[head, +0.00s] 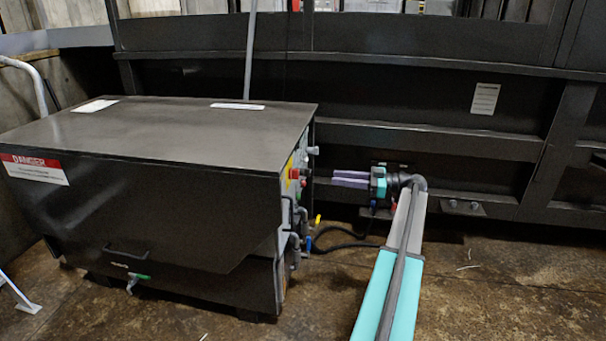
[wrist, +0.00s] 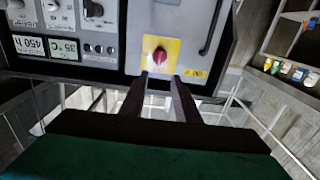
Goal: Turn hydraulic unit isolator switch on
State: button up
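The hydraulic unit is a dark metal box (head: 150,140) at left in the head view. Its isolator switch (head: 293,173) is a small red knob on a yellow plate on the unit's right-hand side. In the wrist view the red isolator knob (wrist: 160,56) sits at upper centre on its yellow plate. My gripper (head: 335,179) is to the right of the panel and points at it. In the wrist view my gripper (wrist: 160,80) has its two dark fingers apart, with nothing between them. The fingertips appear just below the knob, apart from it.
A panel with displays (wrist: 48,47) and round knobs is left of the switch in the wrist view. A dark handle (wrist: 214,28) is to its right. Pipes and valves (head: 296,240) stick out below the switch. A black cable (head: 345,246) runs along the floor.

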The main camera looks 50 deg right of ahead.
aim_at(294, 174)
jog(key=shift+w, duration=0.1)
jog(key=x, duration=1.3)
jog(key=shift+w+b, duration=0.25)
jog(key=shift+b, duration=0.2)
jog(key=shift+a, duration=0.1)
grip_shut()
